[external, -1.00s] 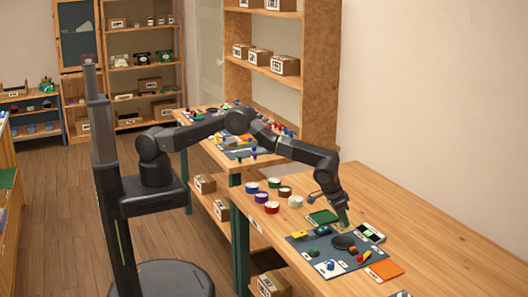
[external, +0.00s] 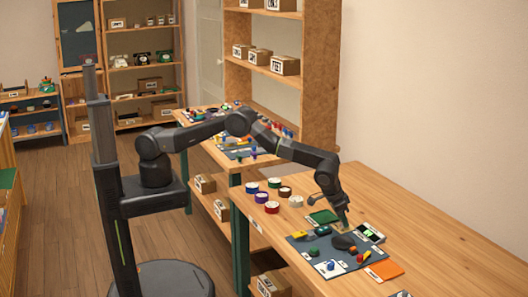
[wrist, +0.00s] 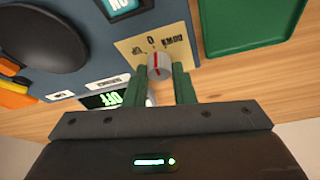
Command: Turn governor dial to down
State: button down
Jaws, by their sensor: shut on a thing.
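The governor dial (wrist: 157,66) is a small pale round knob with a red line, on a tan plate (wrist: 132,62) marked DOWN, 0 and UP. In the wrist view its red line points roughly at the 0. My gripper (wrist: 161,78) has green fingers on both sides of the knob and is shut on it. The fingers hide part of the knob's sides. In the external view my gripper (external: 345,227) is down at the back edge of the grey-blue panel (external: 301,247), and the knob is too small to make out.
A green tray (wrist: 250,25) lies close beside the plate. A black dome (wrist: 40,38) sits on the panel, and a display reading OFF (wrist: 105,99) is next to the fingers. An orange pad (external: 386,269) lies at the right. The far right of the table is bare.

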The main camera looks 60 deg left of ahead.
jog(key=m+b, duration=0.1)
jog(key=m, duration=0.1)
jog(key=m+h+b, duration=0.1)
jog(key=m+b, duration=0.1)
jog(key=shift+a+f+g+h+b, duration=0.1)
jog(key=shift+f+g+h+b, duration=0.05)
jog(key=shift+g+h+b, duration=0.15)
jog(key=shift+w+m+g+h+b, duration=0.15)
jog(key=shift+m+g+b, duration=0.25)
jog(key=shift+m, duration=0.7)
jog(key=shift+s+m+g+h+b, duration=0.1)
jog(key=shift+m+g+h+b, duration=0.3)
jog(key=shift+m, duration=0.7)
jog(key=c, duration=1.2)
grip_release()
jog(key=shift+r, duration=0.2)
jog(key=b+v, duration=0.1)
jog(key=v, duration=1.2)
jog(key=shift+r, duration=0.35)
jog(key=shift+a+f, duration=0.1)
